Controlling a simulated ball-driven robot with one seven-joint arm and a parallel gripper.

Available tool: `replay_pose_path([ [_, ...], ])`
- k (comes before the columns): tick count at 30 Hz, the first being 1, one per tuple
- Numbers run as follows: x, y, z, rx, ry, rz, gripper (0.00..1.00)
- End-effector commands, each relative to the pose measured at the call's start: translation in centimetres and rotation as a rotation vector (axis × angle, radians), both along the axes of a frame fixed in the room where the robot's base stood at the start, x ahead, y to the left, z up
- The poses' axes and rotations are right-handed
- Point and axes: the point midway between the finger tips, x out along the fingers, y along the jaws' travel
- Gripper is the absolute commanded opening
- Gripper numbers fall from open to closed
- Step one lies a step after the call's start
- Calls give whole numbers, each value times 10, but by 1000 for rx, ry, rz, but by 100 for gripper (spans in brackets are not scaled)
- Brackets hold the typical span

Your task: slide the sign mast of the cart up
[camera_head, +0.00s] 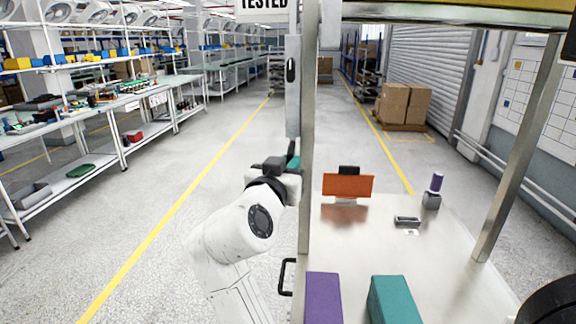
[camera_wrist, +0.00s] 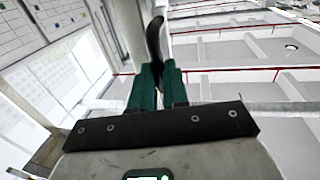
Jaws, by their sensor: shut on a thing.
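The sign mast (camera_head: 293,100) is a grey upright bar beside the cart's left post, with a white sign reading TESTED (camera_head: 263,5) at the top edge of the head view. A dark oblong part (camera_head: 290,69) shows on its upper face. My gripper (camera_head: 293,150) is at the lower end of the mast, and its far side is partly hidden by my wrist. In the wrist view my green fingers (camera_wrist: 158,82) are closed on a black curved handle (camera_wrist: 155,38), which rises between them close to a grey post. The handle's lower part is hidden by the fingers.
The cart top (camera_head: 440,260) carries an orange plate (camera_head: 347,186), a purple block (camera_head: 323,298), a teal block (camera_head: 393,300) and a small dark device (camera_head: 407,221). The cart's left post (camera_head: 307,130) stands right beside my gripper. Floor left of the cart is clear up to the workbenches.

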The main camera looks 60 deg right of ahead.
Motion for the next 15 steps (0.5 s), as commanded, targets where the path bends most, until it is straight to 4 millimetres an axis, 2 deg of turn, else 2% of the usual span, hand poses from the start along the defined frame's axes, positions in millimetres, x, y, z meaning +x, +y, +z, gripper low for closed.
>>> replay_pose_path([
  [9, 0, 0, 3, -1, -1, 1, 0],
  [11, 1, 0, 12, -1, -3, 1, 0],
  [15, 1, 0, 46, -1, -6, 1, 0],
])
